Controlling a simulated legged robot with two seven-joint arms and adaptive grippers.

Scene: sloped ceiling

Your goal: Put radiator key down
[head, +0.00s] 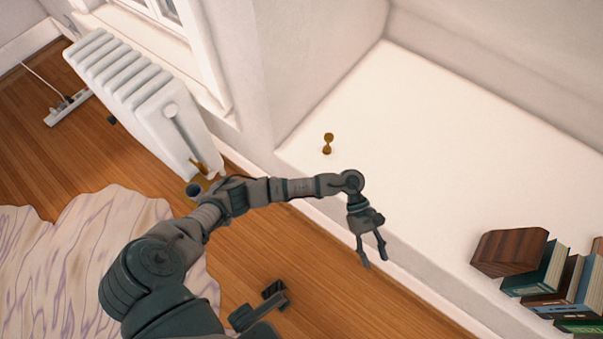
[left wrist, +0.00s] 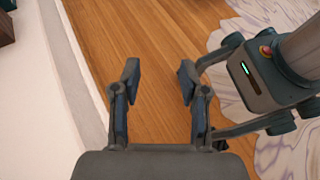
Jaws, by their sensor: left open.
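A small brass-coloured piece with two rounded ends and a narrow waist, which I take for the radiator key (head: 328,144), is on the white ledge (head: 420,130) near its left corner. My left gripper (head: 374,257) is open and empty, over the ledge's front edge, below and right of the key in the head view. In the left wrist view its two fingers (left wrist: 158,82) are apart with floor between them. My right gripper (head: 260,303) shows partly at the bottom of the head view, its fingers apart; it also shows in the left wrist view (left wrist: 207,98).
Several books (head: 540,275) stand on the ledge at the right. A white radiator (head: 140,95) is under the window at the left. A power strip (head: 68,108) and a pale rug (head: 60,260) lie on the wooden floor. The middle of the ledge is clear.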

